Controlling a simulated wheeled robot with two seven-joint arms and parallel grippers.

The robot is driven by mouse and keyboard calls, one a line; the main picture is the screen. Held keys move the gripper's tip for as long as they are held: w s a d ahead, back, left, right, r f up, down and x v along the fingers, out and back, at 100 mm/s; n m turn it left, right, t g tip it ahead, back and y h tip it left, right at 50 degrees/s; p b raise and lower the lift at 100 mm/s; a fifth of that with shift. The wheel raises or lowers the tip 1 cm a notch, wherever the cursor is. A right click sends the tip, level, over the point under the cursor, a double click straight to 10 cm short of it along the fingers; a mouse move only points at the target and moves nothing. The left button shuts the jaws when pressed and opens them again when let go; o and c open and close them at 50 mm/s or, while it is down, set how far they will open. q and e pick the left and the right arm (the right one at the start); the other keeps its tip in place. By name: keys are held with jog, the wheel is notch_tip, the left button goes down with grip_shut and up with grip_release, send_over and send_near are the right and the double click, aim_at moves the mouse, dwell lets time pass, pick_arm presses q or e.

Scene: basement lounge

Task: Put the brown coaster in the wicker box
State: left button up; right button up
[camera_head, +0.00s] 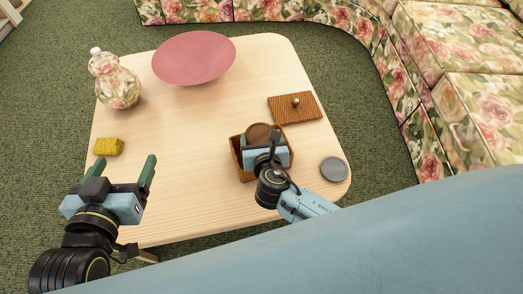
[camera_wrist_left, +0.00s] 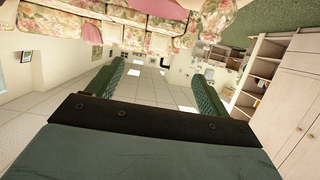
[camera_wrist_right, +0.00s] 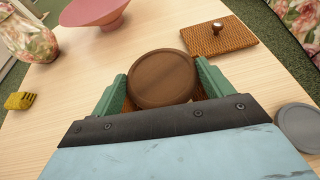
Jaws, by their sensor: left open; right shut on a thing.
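The round brown coaster (camera_head: 262,134) is held in my right gripper (camera_head: 266,140), at the wicker box (camera_head: 236,153). In the right wrist view the coaster (camera_wrist_right: 162,78) sits between the two green fingers of my right gripper (camera_wrist_right: 155,85), with the box mostly hidden below. I cannot tell how deep the coaster is relative to the box rim. The wicker lid (camera_head: 295,108) with a round knob lies on the table behind the box; it also shows in the right wrist view (camera_wrist_right: 222,38). My left gripper (camera_head: 146,175) is open and empty near the table's left front edge.
The light wooden table (camera_head: 190,150) also holds a grey coaster (camera_head: 334,169) right of the box, a yellow sponge-like block (camera_head: 108,147), a floral vase (camera_head: 116,85) and a pink bowl (camera_head: 194,58). A floral sofa (camera_head: 460,80) stands at the right. The table's middle is clear.

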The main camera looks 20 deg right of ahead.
jog(key=shift+f+b, duration=0.5)
jog(key=shift+f, duration=0.4)
notch_tip(320, 180, down, 3)
jog(key=shift+f+b, duration=0.2)
jog(key=shift+b, duration=1.05)
pick_arm(q)
notch_tip(320, 180, up, 13)
jog(key=s+d+t+h, duration=0.1)
jog(key=d+t+h, duration=0.1)
jog(key=t, duration=0.7)
jog(key=shift+h, duration=0.6)
pick_arm(e)
jog(key=shift+f, duration=0.1)
pick_arm(q)
jog(key=shift+s+a+t, duration=0.1)
jog(key=shift+s+t, duration=0.1)
jog(key=shift+t, duration=0.2)
pick_arm(e)
jog(key=shift+f, duration=0.5)
jog(key=shift+s+f+b, duration=0.1)
jog(key=shift+b, duration=0.2)
jog(key=o, duration=0.9)
jog(key=shift+f, duration=0.1)
pick_arm(q)
jog(key=shift+s+r, duration=0.1)
jog(key=shift+r, duration=0.15)
